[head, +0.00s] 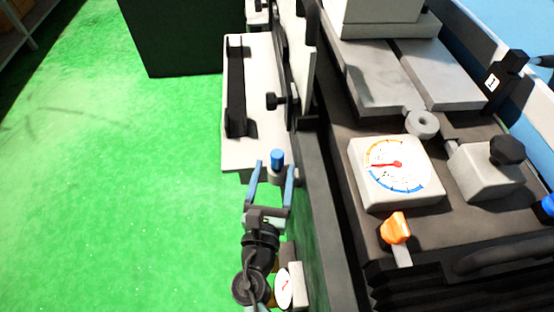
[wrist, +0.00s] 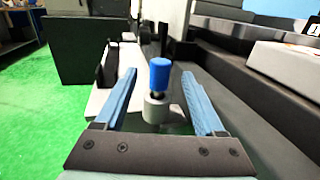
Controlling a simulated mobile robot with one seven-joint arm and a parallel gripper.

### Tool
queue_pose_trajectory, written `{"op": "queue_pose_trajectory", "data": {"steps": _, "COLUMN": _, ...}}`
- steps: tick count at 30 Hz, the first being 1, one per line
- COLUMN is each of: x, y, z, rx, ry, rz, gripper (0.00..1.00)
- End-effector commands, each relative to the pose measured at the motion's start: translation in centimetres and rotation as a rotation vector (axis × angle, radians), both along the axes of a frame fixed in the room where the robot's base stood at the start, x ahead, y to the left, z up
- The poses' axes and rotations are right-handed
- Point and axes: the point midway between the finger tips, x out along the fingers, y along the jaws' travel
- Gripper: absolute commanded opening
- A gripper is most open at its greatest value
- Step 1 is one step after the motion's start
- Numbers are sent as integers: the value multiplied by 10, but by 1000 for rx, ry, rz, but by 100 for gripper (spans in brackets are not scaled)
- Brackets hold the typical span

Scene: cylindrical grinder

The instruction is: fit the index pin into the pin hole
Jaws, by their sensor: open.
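The index pin, as I take it, is the blue-capped pin (head: 277,156) standing upright in a grey round holder (head: 276,175) at the near end of a white shelf. In the wrist view the blue cap (wrist: 160,72) and a short dark shank show above the grey holder (wrist: 157,108). My gripper (head: 274,168) is open, with one blue finger on each side of the pin; gaps show on both sides and I see no contact. A grey round piece with a central hole (head: 422,124) sits on the machine bed; I cannot tell whether it is the pin hole.
The white shelf (head: 232,155) carries a black upright bracket (head: 236,85) and a black knob (head: 275,101). To the right, the machine has a dial gauge (head: 396,170), an orange lever (head: 395,229) and a black-knobbed block (head: 485,172). Green floor (head: 130,200) is clear at left.

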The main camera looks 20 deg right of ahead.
Motion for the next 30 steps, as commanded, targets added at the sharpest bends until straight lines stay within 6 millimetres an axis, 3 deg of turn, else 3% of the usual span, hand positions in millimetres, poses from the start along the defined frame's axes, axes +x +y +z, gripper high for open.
{"op": "queue_pose_trajectory", "data": {"steps": 9, "x": 36, "y": -21, "z": 1, "rx": 0, "ry": -2, "rz": -1, "gripper": 71}}
{"op": "queue_pose_trajectory", "data": {"steps": 18, "x": 39, "y": -23, "z": 1, "rx": 0, "ry": -1, "rz": 0, "gripper": 69}}
{"op": "queue_pose_trajectory", "data": {"steps": 30, "x": 39, "y": -23, "z": 1, "rx": 1, "ry": -2, "rz": 0, "gripper": 0}}
